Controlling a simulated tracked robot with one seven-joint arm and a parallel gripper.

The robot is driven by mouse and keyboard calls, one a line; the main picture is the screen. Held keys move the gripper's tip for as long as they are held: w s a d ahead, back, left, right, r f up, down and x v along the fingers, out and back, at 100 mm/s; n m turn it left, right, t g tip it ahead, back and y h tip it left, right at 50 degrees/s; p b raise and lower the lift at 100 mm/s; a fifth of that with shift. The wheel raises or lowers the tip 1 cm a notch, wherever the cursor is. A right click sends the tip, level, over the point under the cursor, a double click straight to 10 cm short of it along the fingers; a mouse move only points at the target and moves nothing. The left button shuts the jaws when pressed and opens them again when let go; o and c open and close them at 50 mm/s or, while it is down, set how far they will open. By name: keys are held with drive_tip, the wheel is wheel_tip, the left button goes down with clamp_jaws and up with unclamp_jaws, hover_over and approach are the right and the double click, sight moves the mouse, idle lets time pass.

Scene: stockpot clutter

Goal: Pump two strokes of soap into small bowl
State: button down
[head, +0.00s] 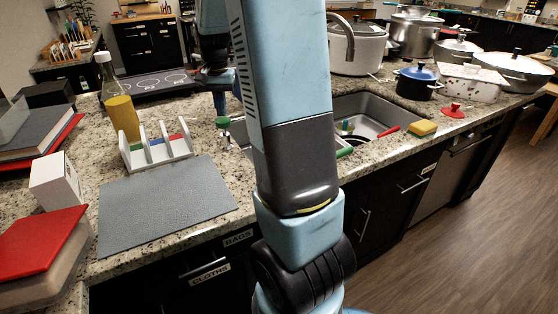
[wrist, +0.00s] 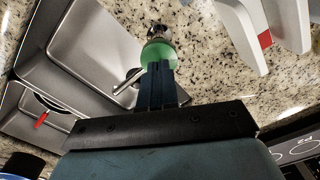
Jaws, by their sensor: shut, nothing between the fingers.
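My gripper (head: 221,110) is over the counter beside the sink, partly behind my arm in the head view. In the wrist view my gripper (wrist: 157,72) has its blue fingers together, pointing at a round green part (wrist: 158,52) with a metallic piece beyond it. This looks like the soap pump, and the green part also shows just below the fingertips in the head view (head: 222,121). The fingertips overlap it in the wrist view; I cannot tell whether they touch. I cannot make out a small bowl in either view.
The steel sink (head: 375,108) lies right of my arm, with a yellow sponge (head: 423,128) on its edge. A white rack (head: 155,150), grey mat (head: 165,205) and bottle with yellow (head: 123,118) are left. Several pots, including a blue pot (head: 416,84), stand right.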

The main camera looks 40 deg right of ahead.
sight(223, 120)
drive_tip(key=shift+f, duration=1.85)
drive_tip(key=shift+r, duration=1.85)
wheel_tip(223, 120, up, 6)
idle(0.3)
